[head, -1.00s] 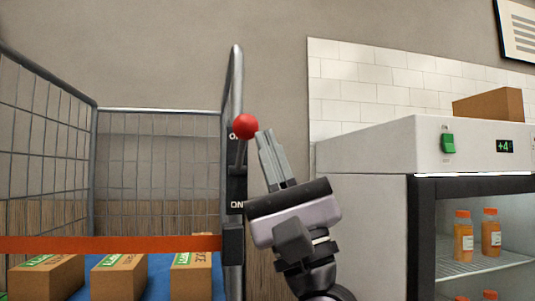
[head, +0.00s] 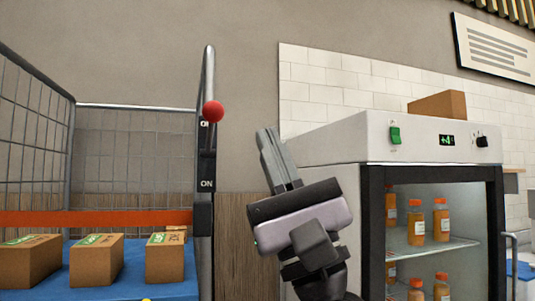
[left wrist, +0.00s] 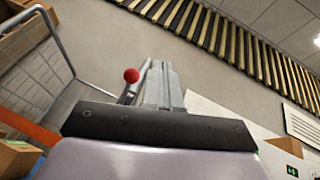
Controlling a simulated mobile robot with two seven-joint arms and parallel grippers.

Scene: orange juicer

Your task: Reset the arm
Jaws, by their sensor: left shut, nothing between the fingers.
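My left gripper (head: 268,140) points up in the middle of the head view, its fingers shut with nothing between them. It is right of the lever with a red ball knob (head: 213,111) on the cage cart's post, with a gap of wall between them. The lever points up beside the upper label, above the "ON" mark. In the left wrist view the red knob (left wrist: 131,75) shows just left of the shut fingers (left wrist: 160,75). My right gripper is in neither view.
A wire cage cart (head: 135,107) with cardboard boxes (head: 97,262) and an orange bar (head: 95,218) stands at left. A glass-door fridge (head: 335,138) with juice bottles (head: 416,222) stands at right, partly behind my left arm.

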